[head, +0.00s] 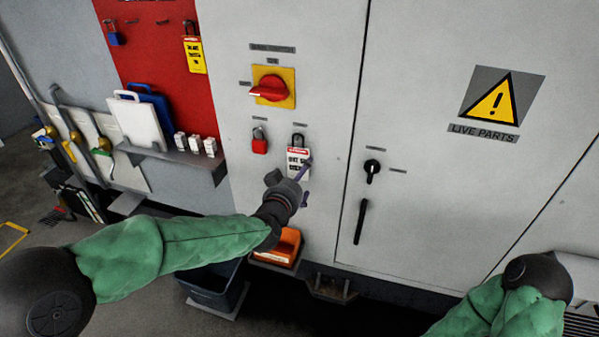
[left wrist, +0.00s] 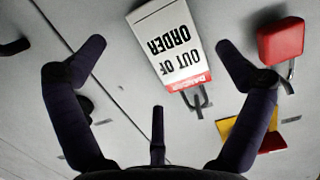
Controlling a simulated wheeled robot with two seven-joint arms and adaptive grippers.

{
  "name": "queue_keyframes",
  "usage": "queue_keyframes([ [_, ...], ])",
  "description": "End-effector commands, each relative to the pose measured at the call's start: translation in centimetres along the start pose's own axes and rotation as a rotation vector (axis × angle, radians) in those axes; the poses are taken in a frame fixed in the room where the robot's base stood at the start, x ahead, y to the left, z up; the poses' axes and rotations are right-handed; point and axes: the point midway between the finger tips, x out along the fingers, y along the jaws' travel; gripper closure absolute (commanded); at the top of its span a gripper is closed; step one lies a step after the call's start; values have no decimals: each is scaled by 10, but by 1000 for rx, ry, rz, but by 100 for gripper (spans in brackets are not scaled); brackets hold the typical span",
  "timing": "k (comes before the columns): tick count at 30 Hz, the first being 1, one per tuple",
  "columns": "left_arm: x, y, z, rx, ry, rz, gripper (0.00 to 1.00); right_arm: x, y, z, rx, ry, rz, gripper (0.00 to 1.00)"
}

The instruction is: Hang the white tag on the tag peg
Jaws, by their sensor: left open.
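The white tag (head: 298,161), with a red band and black lettering, is upright against the grey cabinet door. A dark loop (head: 297,140) shows at its top, at the spot under a small label; whether this is the peg or the tag's own loop I cannot tell. In the left wrist view the tag (left wrist: 172,42) appears upside down, reading "OUT OF ORDER", with the dark loop (left wrist: 199,98) beyond its red band. My left gripper (head: 305,182) is open at the tag's lower right; in its wrist view the spread fingers (left wrist: 160,47) stand either side of the tag, apart from it.
A red padlock (head: 260,144) hangs left of the tag, below the red rotary switch (head: 269,88). A black knob (head: 372,167) and door handle (head: 360,222) are to the right. A shelf (head: 185,160) juts out at left. An orange box (head: 279,248) is below.

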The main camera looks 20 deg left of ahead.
Motion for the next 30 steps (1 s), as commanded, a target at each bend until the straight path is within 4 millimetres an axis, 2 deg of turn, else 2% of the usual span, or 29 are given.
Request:
queue_keyframes([
  [9, -55, 0, -1, 1, 2, 1, 0, 0, 0, 0, 0, 0, 0, 54],
  [15, -79, 0, -1, 0, 2, 0, 0, 0, 0, 0, 0, 0, 0, 54],
  [25, -89, 0, 2, 0, -4, 1, 0, 0, 0, 0, 0, 0, 0, 54],
  [28, -83, 2, 14, -2, -34, 7, 0, 0, 0, 0, 0, 0, 0, 54],
  [30, -77, 4, 30, -6, -75, 15, 0, 0, 0, 0, 0, 0, 0, 54],
])
